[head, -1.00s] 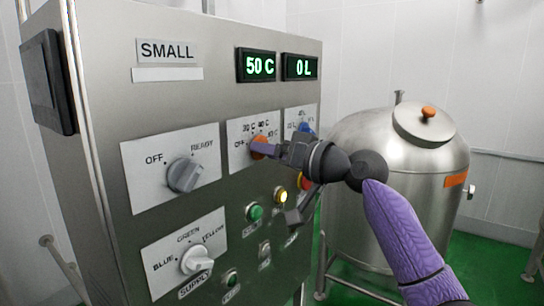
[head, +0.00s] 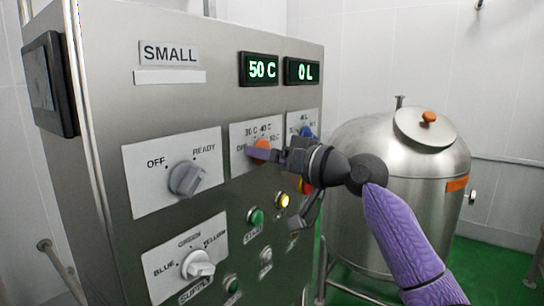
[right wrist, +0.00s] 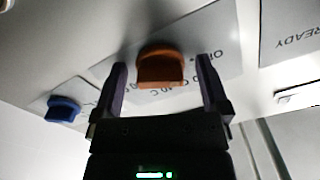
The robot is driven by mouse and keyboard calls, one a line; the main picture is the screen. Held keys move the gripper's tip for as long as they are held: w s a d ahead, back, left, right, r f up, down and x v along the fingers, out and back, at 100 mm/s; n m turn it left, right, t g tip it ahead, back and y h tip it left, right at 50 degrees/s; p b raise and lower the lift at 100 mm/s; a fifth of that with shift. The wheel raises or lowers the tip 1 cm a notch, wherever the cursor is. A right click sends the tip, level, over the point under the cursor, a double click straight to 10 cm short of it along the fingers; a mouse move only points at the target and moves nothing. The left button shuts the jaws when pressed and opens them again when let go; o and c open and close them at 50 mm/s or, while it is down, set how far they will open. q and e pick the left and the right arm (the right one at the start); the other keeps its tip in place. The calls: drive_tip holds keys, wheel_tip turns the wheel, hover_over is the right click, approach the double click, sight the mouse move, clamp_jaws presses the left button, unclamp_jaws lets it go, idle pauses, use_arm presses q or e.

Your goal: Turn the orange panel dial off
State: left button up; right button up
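The orange dial (head: 262,145) sits on a white plate marked OFF, 30 C and 40 C on the steel panel. My right gripper (head: 254,154) is at this dial, and its purple finger covers the dial's lower part in the head view. In the right wrist view the orange dial (right wrist: 161,68) stands between the two fingertips of my right gripper (right wrist: 160,78). The fingers are apart, with a gap on each side of the dial. My left gripper is not in view.
A blue dial (head: 306,132) is just right of the orange one; it also shows in the right wrist view (right wrist: 63,108). A grey dial (head: 187,179) and a white supply dial (head: 198,264) are to the left. A lit yellow button (head: 283,200) is below. A steel tank (head: 350,150) stands right.

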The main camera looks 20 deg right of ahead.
drive_tip(key=b+v, duration=0.3)
drive_tip(key=v, duration=0.7)
drive_tip(key=shift+b, duration=0.4)
